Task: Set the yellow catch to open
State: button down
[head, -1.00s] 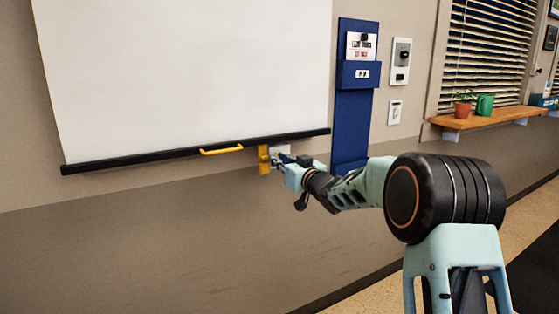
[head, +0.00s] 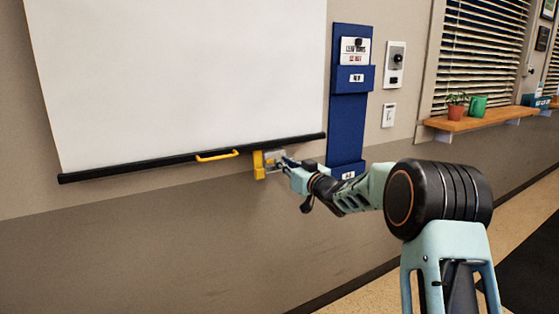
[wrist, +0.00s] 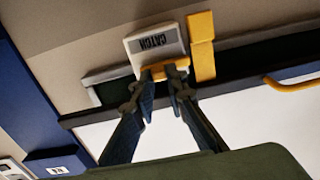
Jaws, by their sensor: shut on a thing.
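The yellow catch (head: 259,165) is on the wall under the right part of the screen's black bottom bar. In the wrist view its yellow plate (wrist: 202,47) stands beside a pale block marked CATCH (wrist: 156,42), upside down there. A short yellow bar runs along that block's edge. My gripper (wrist: 163,74) is shut on this yellow bar, one finger on each side of its middle. In the head view my gripper (head: 284,164) reaches the catch from the right, and its fingertips are too small to make out. I cannot tell which setting the catch is at.
A white screen (head: 190,75) hangs above, with a yellow handle (head: 217,156) on its black bottom bar (head: 120,172). A blue wall panel (head: 346,120) is right of the catch. A wooden shelf (head: 485,121) holds a plant and green mug. The wall below is bare.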

jog(key=shift+w+d+r, duration=0.1)
jog(key=shift+d, duration=0.15)
jog(key=c, duration=1.9)
grip_release()
jog(key=shift+w+d, duration=0.1)
jog(key=shift+c, duration=0.2)
jog(key=v, duration=1.2)
